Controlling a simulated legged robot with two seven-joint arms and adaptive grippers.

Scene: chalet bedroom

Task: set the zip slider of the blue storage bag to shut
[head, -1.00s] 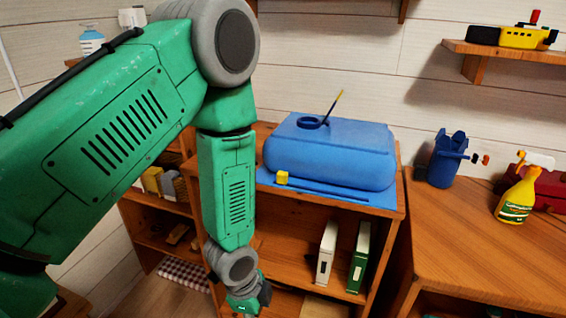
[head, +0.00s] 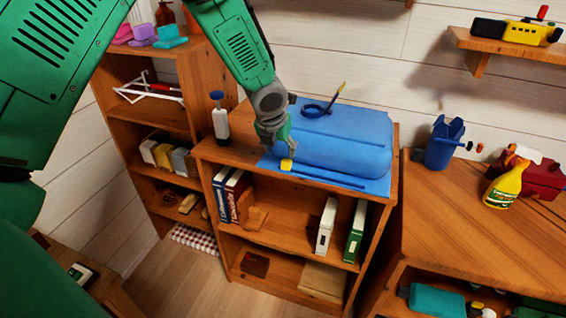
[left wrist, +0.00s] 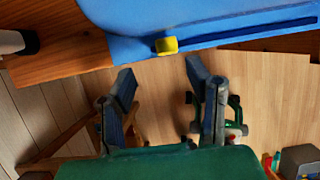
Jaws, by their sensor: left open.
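The blue storage bag (head: 345,140) lies on top of the wooden shelf unit. Its yellow zip slider (head: 287,164) sits at the left end of the dark blue zip track (head: 335,179) along the bag's front edge. The slider also shows in the left wrist view (left wrist: 166,45), with the track (left wrist: 255,33) running right from it. My left gripper (head: 276,146) is just behind and left of the slider in the head view. In the left wrist view its open, empty fingers (left wrist: 159,75) point toward the slider, apart from it. My right gripper is not in view.
The floor in front is clear.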

